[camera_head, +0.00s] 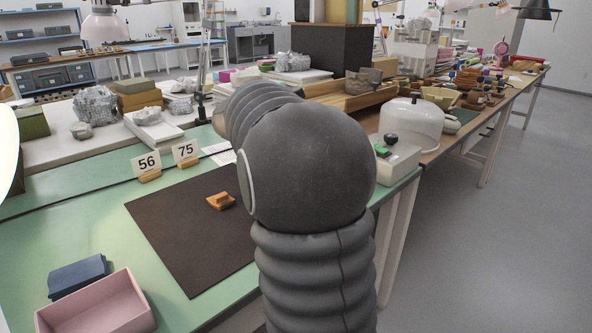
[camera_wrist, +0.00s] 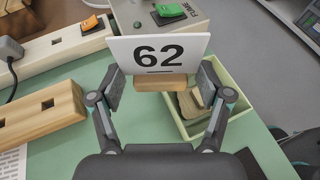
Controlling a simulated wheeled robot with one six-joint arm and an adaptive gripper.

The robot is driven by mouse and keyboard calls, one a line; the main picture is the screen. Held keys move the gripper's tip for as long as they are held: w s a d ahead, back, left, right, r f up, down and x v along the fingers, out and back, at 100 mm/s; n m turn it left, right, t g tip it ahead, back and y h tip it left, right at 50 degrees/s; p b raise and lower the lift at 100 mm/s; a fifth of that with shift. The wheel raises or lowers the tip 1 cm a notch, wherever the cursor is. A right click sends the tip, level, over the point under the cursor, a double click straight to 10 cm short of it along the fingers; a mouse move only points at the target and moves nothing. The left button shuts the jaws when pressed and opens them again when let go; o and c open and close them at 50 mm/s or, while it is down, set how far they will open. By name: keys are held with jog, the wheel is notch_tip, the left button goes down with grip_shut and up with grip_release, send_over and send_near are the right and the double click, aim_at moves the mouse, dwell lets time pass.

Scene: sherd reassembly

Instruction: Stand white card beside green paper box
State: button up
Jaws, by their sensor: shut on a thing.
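A white card (camera_wrist: 158,52) marked 62, in a small wooden foot (camera_wrist: 160,83), is held upright between the two fingers of my gripper (camera_wrist: 160,88). The fingers are shut on it, one at each side edge. A pale green box (camera_wrist: 240,105) stands open just beyond and below the card in the wrist view, with brown sherds (camera_wrist: 188,103) inside. The card hides part of the box. In the head view my arm covers my gripper, the held card and this box.
A grey device with a green switch (camera_wrist: 169,14) is behind the card. A wooden block with slots (camera_wrist: 40,117) lies left. Cards 56 (camera_head: 148,162) and 75 (camera_head: 185,151) stand on the green table, near a dark mat (camera_head: 185,240) with a sherd (camera_head: 221,201) and a pink box (camera_head: 97,305).

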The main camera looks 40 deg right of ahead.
jog(key=w+a+f, duration=0.2)
jog(key=w, duration=0.1)
jog(key=w+a+f, duration=0.1)
jog(key=w, duration=0.1)
jog(key=shift+f, duration=0.3)
jog(key=shift+a+f, duration=0.1)
jog(key=shift+f, duration=1.95)
jog(key=shift+f, duration=0.1)
jog(key=o, duration=0.8)
jog(key=shift+w+a+r, duration=0.15)
jog(key=shift+a+r, duration=0.05)
jog(key=v, duration=1.1)
jog(key=shift+a+r, duration=0.1)
jog(key=shift+a, duration=0.2)
